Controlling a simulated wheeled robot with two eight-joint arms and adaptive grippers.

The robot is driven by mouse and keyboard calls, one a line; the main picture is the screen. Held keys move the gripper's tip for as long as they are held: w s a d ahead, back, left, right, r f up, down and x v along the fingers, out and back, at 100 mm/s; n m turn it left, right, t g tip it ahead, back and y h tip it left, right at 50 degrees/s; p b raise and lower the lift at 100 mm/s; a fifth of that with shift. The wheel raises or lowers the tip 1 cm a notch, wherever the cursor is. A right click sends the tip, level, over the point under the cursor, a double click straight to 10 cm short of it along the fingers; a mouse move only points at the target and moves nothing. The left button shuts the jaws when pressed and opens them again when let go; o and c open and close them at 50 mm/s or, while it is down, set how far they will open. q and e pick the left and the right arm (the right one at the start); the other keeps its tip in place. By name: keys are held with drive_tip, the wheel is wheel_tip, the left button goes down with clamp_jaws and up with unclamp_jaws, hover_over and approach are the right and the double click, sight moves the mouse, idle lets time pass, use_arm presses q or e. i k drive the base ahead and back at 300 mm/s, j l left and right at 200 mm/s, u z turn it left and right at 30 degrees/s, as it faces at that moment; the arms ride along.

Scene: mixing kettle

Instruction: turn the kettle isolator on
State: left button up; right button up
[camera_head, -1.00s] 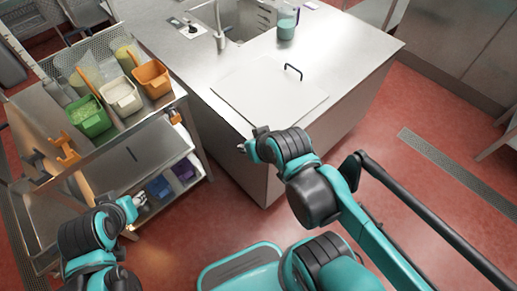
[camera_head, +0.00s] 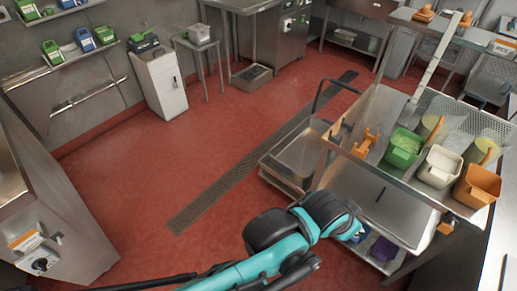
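A rotary switch with a dark knob (camera_head: 40,265) sits on a pale plate on the steel cabinet at the lower left edge. I cannot tell whether it is the kettle isolator, nor read its setting. The kettle itself is not clearly identifiable. My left arm comes in from the bottom left, and its gripper (camera_head: 356,234) is beside the lower shelf of the cart, far to the right of that switch. Its fingers are too small to tell open from shut. My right gripper is out of view.
A steel cart (camera_head: 400,200) with green, white and orange tubs stands at the right, close to my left arm. Red floor with a long drain grate (camera_head: 225,185) is open in the middle. A white bin (camera_head: 160,85) and steel units line the back.

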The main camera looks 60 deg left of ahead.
sight(40, 263)
drive_tip(key=u, duration=4.25)
drive_tip(key=j+u, duration=0.45)
drive_tip(key=l, duration=0.1)
